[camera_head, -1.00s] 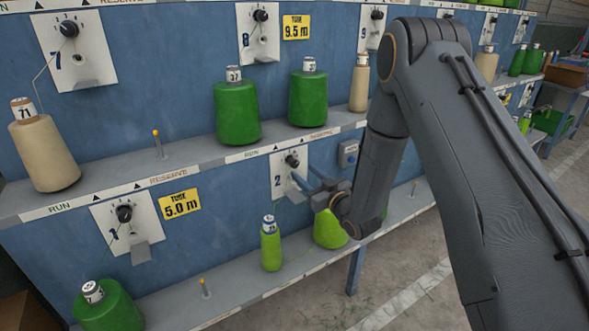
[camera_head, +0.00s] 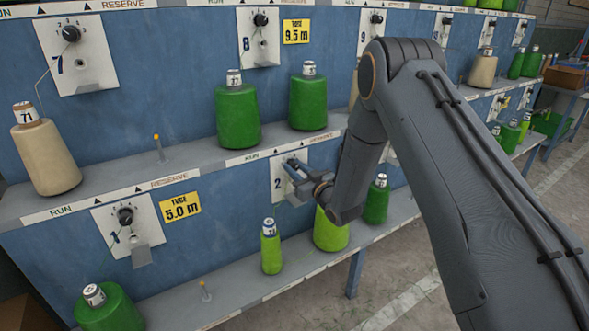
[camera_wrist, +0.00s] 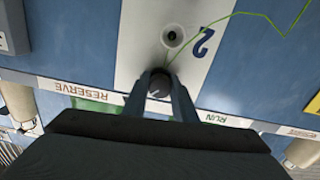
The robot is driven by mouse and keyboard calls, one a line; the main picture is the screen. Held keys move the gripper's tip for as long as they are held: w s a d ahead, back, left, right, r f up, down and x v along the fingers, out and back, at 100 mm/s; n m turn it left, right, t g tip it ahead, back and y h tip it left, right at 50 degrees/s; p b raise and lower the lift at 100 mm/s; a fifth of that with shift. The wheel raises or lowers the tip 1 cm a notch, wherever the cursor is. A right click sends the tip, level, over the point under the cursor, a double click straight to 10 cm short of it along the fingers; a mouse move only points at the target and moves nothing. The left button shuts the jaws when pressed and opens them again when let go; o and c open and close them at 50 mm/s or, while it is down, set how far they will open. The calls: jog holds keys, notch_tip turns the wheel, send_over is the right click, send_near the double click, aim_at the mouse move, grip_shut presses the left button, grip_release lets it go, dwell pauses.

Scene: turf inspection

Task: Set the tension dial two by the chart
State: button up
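The plate also shows in the head view (camera_head: 277,174), on the lower blue panel. My gripper (camera_wrist: 159,78) reaches the dial, with one finger on each side of the knob. The knob nearly fills the gap between the fingertips; I cannot tell if they press on it. In the head view my gripper (camera_head: 293,180) covers part of the plate and the dial. The pointer and scale are too small to read. I see no chart.
A green thread (camera_wrist: 240,14) runs from near the hole. Green cones (camera_head: 331,230) and (camera_head: 270,246) stand on the shelf below. Dial one (camera_head: 125,214) is at the left, beside a yellow 5.0 m tag (camera_head: 180,207). The upper shelf edge (camera_head: 240,159) runs just above dial two.

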jog(key=c, duration=0.4)
jog(key=m, duration=0.3)
jog(key=shift+a+m+b, duration=0.1)
jog(key=shift+m+b, duration=0.2)
jog(key=shift+s+m, duration=0.1)
jog(key=shift+m, duration=2.2)
jog(key=o, duration=1.1)
jog(key=shift+c, duration=0.2)
